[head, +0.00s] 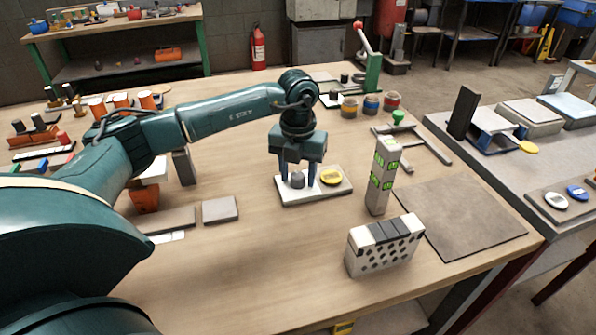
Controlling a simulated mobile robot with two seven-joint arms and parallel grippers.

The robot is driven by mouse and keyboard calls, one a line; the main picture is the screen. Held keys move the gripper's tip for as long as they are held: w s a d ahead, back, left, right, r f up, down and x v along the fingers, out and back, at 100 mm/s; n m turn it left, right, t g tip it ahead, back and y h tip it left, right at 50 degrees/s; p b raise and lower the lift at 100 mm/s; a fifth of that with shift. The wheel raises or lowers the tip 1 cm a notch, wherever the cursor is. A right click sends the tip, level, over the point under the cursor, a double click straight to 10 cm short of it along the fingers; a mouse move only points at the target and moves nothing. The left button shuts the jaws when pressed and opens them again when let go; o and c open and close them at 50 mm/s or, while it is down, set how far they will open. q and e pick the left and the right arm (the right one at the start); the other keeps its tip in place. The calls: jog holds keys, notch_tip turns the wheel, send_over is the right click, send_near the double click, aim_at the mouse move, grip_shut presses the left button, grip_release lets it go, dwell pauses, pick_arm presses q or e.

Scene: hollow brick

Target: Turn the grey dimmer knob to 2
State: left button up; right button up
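The grey dimmer knob (298,180) sits on a white base plate (290,196) in the middle of the table. My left gripper (297,183) points down over it, with one finger on each side of the knob. A small gap shows between the fingers and the knob, so the gripper looks open around it. No dial numbers or pointer can be read at this size. My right gripper is out of view.
A tall block with green labels (380,180) stands right of the plate. A hollow brick (375,258) with dark strips on top stands in front of it. A flat brown mat (462,215) lies at right. The front of the wooden table (250,265) is clear.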

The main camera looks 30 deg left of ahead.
pick_arm(q)
jog(key=c, duration=0.8)
jog(key=shift+o, duration=0.2)
jog(key=shift+m, duration=0.5)
jog(key=m, duration=0.4)
jog(key=shift+d+m, duration=0.1)
jog(key=shift+m, duration=0.3)
jog(key=m+b, duration=0.1)
jog(key=m, duration=0.3)
jog(key=shift+m, duration=1)
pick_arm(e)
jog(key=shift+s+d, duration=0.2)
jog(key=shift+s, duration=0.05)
pick_arm(q)
jog(key=shift+r, duration=0.1)
jog(key=o, duration=1)
jog(key=shift+c, duration=0.2)
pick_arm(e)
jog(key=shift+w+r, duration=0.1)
